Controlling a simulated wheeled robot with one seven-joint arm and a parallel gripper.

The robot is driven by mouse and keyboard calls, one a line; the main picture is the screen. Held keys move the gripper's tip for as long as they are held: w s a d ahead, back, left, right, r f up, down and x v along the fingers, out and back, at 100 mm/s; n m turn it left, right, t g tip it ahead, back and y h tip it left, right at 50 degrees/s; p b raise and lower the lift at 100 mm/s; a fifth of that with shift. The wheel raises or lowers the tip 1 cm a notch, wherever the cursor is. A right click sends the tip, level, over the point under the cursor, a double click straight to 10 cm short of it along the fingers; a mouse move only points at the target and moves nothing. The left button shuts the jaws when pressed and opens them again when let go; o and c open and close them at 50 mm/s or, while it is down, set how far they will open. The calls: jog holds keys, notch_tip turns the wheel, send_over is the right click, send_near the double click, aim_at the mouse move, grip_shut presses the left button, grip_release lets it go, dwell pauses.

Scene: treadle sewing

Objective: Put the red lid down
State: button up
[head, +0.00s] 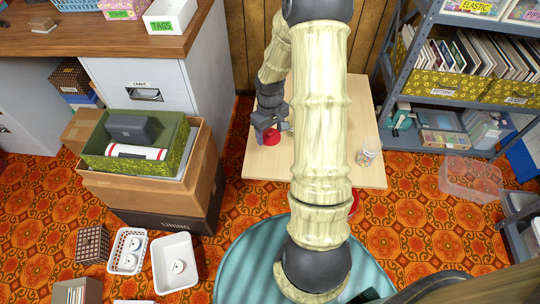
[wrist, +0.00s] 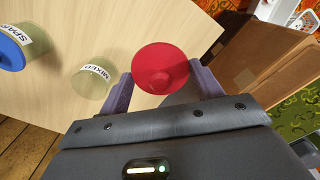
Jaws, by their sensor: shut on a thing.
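My gripper (wrist: 160,75) is shut on the red lid (wrist: 161,62), a round disc with a knob, between its two purple-grey fingers. In the head view, my gripper (head: 271,124) holds the red lid (head: 272,138) over the left part of the pale wooden table (head: 265,165). I cannot tell how far the lid is above the tabletop. A clear, lidless jar labelled MIXED (wrist: 92,82) stands on the table beside the left finger in the wrist view.
A jar with a blue lid (wrist: 10,52) stands further left in the wrist view. A clear jar (head: 366,157) is on the table's right side. A red object (head: 354,204) is partly hidden by my arm. Cardboard boxes (head: 205,165) stand left; shelves (head: 440,103) stand right.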

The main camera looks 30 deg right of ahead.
jog(key=b, duration=0.2)
send_over(270, 156)
notch_tip(270, 156, down, 5)
jog(key=shift+f+b, duration=1.35)
jog(key=shift+f, duration=1.15)
jog(key=shift+f, duration=0.1)
jog(key=o, duration=0.9)
jog(key=shift+o, duration=0.3)
notch_tip(270, 156, up, 12)
jog(key=p, duration=0.5)
